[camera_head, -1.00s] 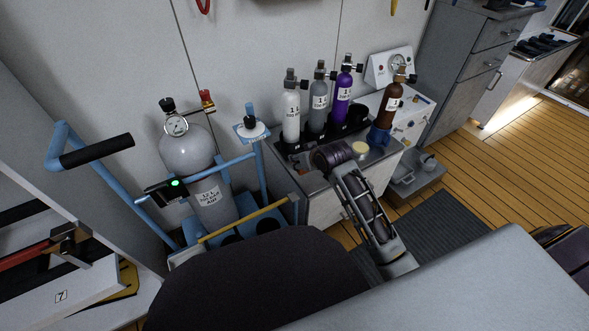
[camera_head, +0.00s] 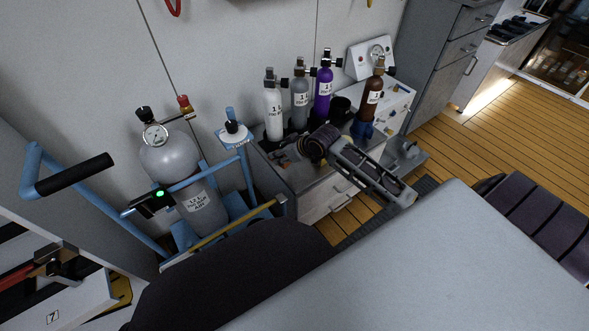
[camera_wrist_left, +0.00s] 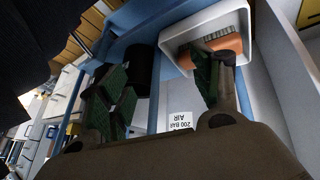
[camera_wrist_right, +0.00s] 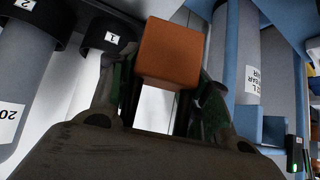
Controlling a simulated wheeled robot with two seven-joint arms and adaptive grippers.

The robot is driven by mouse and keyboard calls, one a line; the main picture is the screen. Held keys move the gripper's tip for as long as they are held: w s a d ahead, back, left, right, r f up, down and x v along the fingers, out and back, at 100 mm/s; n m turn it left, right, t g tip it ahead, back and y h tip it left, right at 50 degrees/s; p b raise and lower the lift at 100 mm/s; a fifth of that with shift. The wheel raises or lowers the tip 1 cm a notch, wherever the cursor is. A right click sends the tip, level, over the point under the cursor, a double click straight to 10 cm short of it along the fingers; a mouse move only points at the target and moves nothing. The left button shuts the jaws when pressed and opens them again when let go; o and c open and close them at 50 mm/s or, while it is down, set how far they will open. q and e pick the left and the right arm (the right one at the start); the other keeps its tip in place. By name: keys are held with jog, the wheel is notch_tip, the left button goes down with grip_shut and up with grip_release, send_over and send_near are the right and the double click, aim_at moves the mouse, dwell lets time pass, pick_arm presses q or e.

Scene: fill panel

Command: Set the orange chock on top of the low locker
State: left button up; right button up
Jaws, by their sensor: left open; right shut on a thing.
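The orange chock (camera_wrist_right: 168,52) is a block held between the fingers of my right gripper (camera_wrist_right: 166,85) in the right wrist view. In the head view my right arm reaches over a low grey cabinet with pale drawer fronts (camera_head: 328,197), which looks like the low locker. Its hand is above the front left of the cabinet top, and the chock cannot be clearly made out there. My left gripper (camera_wrist_left: 164,78) is open with nothing between its fingers. Beyond it in the left wrist view is a white-rimmed bin (camera_wrist_left: 184,63) holding an orange, bristled thing.
A white bottle (camera_head: 273,112), a grey one (camera_head: 300,97), a purple one (camera_head: 324,88) and a brown one (camera_head: 372,97) stand along the cabinet's back and right. A blue trolley (camera_head: 60,183) with a large grey cylinder (camera_head: 168,161) stands left of it.

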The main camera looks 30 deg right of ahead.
jog(key=shift+s+d+r, duration=0.1)
jog(key=shift+d+r, duration=0.1)
jog(key=shift+d, duration=0.35)
jog(key=shift+s+d+r+n+y+p, duration=0.2)
jog(key=shift+d+n+p, duration=0.1)
jog(key=shift+d, duration=0.2)
jog(key=shift+s+d+r+n+y+p, duration=0.15)
jog(key=shift+d+n+p, duration=0.1)
jog(key=shift+d, duration=0.2)
pick_arm(q)
jog(key=shift+g+y, duration=0.4)
jog(key=r, duration=0.1)
jog(key=a+r, duration=0.1)
jog(key=r, duration=0.1)
jog(key=r+p, duration=0.1)
jog(key=r, duration=0.1)
jog(key=shift+a, duration=0.25)
pick_arm(e)
jog(key=d, duration=0.1)
jog(key=d+r, duration=0.1)
jog(key=s+d, duration=0.1)
jog(key=shift+r, duration=0.25)
pick_arm(q)
jog(key=shift+s+f, duration=0.1)
jog(key=shift+f, duration=0.05)
